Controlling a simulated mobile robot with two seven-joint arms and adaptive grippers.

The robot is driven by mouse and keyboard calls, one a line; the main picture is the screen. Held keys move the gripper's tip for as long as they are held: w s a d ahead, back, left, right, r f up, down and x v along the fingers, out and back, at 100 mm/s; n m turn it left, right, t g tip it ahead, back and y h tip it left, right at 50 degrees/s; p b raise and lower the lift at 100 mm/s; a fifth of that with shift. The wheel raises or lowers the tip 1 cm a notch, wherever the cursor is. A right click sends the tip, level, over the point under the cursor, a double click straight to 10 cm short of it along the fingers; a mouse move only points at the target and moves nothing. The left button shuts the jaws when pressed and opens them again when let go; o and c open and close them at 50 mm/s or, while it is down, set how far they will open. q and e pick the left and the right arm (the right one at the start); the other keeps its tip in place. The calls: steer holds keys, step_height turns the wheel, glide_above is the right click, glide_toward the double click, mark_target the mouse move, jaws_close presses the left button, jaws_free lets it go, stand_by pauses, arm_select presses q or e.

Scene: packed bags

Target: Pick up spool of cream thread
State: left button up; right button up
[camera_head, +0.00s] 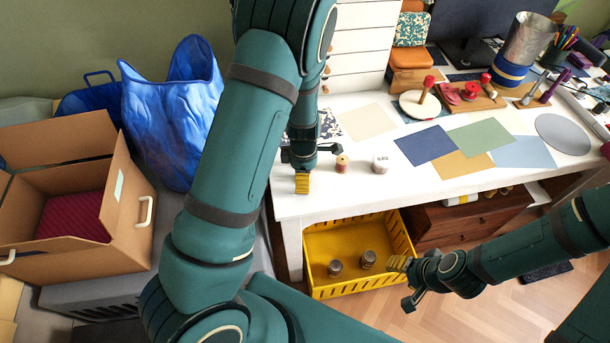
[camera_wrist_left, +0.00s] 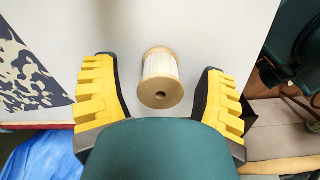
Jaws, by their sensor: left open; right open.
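The spool of cream thread (camera_head: 342,163) has wooden ends and stands on the white table near its front edge. In the left wrist view the spool (camera_wrist_left: 161,78) shows pale thread, with the holed end facing the camera. My right gripper (camera_head: 404,280) is open and empty beside the yellow crate, well away from the spool.
A small white item (camera_head: 380,165) stands right of the spool. Patterned cloth (camera_wrist_left: 28,72) lies nearby. Coloured sheets (camera_head: 425,145) cover the table further right. The yellow crate (camera_head: 325,292) below holds two small jars. A blue bag (camera_head: 180,115) and an open cardboard box (camera_head: 140,205) are at left.

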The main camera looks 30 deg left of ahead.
arm_select(q)
steer(key=c, duration=1.1)
steer(key=shift+o, duration=0.2)
